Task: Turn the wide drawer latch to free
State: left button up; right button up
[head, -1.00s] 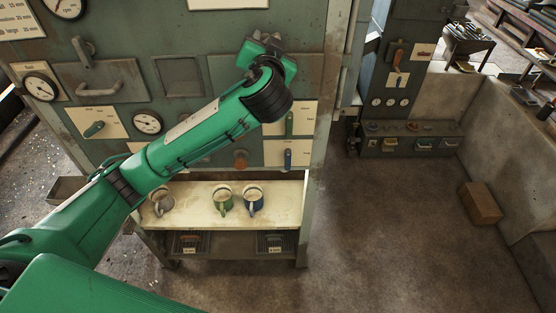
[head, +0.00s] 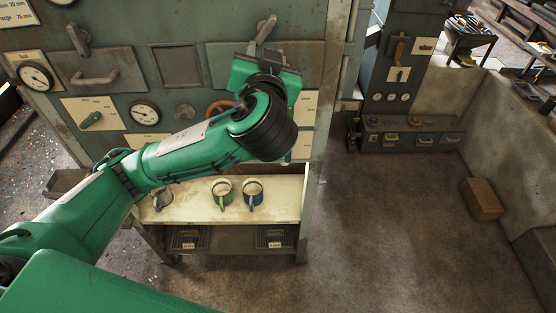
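A grey latch (head: 267,28) sits on the green cabinet front above a broad drawer panel (head: 226,62); its handle slants down and to the left. My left gripper (head: 265,52) is just below this latch and in front of the panel. A second grey latch (head: 81,38) sits above the left drawer (head: 122,80), which has a bar handle (head: 95,78). My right gripper is not in view.
A red handwheel (head: 219,107), a gauge (head: 145,114) and a green lever (head: 92,118) are on the cabinet front. Below, mugs (head: 221,191) stand on a pale shelf (head: 188,207). The floor at right is clear apart from a brown box (head: 482,200).

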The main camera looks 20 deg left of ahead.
pick_arm(q)
jog(key=w+f+m+g+h+b, duration=0.1)
jog(key=w+f+g+b, duration=0.1)
jog(key=f, duration=1.5)
jog(key=w+f+m+g+h+b, duration=0.1)
jog(key=w+f, duration=0.5)
jog(key=f, duration=1.2)
jog(key=shift+w+f+m+g+b, duration=0.15)
jog(key=shift+w+m+g+b, duration=0.25)
jog(key=shift+g+b, duration=0.95)
jog(key=shift+s, duration=0.1)
